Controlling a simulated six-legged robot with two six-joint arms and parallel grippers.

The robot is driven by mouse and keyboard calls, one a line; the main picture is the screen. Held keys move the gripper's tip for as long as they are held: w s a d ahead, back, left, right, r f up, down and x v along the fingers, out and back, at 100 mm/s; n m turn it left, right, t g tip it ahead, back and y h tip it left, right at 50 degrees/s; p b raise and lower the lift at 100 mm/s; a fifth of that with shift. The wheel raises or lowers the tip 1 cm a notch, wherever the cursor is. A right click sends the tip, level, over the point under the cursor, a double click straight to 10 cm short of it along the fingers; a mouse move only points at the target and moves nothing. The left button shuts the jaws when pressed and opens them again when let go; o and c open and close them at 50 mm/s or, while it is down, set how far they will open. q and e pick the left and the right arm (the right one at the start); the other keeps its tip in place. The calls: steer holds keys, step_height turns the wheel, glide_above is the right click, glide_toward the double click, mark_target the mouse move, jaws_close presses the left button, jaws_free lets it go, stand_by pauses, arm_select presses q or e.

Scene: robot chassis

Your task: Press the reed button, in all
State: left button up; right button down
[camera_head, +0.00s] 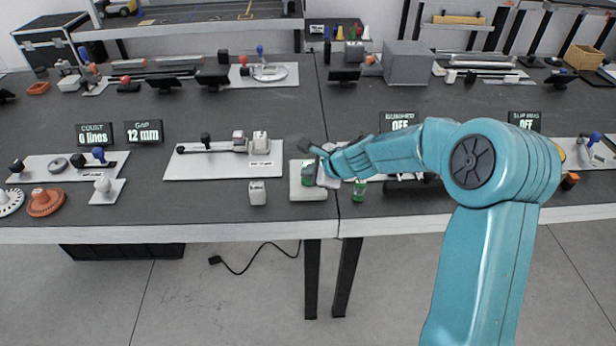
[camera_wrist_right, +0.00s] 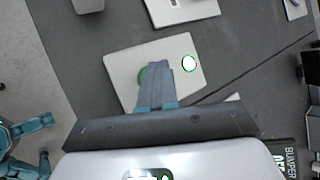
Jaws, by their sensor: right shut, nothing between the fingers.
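A white plate (camera_head: 308,194) lies near the table's front edge in the head view and also shows in the wrist view (camera_wrist_right: 120,58). On it is a green button (camera_wrist_right: 144,76), mostly hidden behind the fingers in the wrist view; green also shows on the plate in the head view. A bright white disc with a green rim (camera_wrist_right: 189,63) sits toward the plate's right corner in the wrist view. My right gripper (camera_wrist_right: 160,64) is shut and empty, its tips over the plate beside the disc. I cannot tell whether it touches the button. My left gripper is out of view.
A green cylinder (camera_head: 360,190) stands to the right. A seam crosses the dark table nearby.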

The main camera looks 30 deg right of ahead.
steer(key=shift+r, duration=0.1)
steer(key=shift+r+p, duration=0.8)
steer(key=shift+p, duration=0.05)
step_height(320, 180, up, 5)
steer(key=p, duration=0.5)
stand_by(0.5)
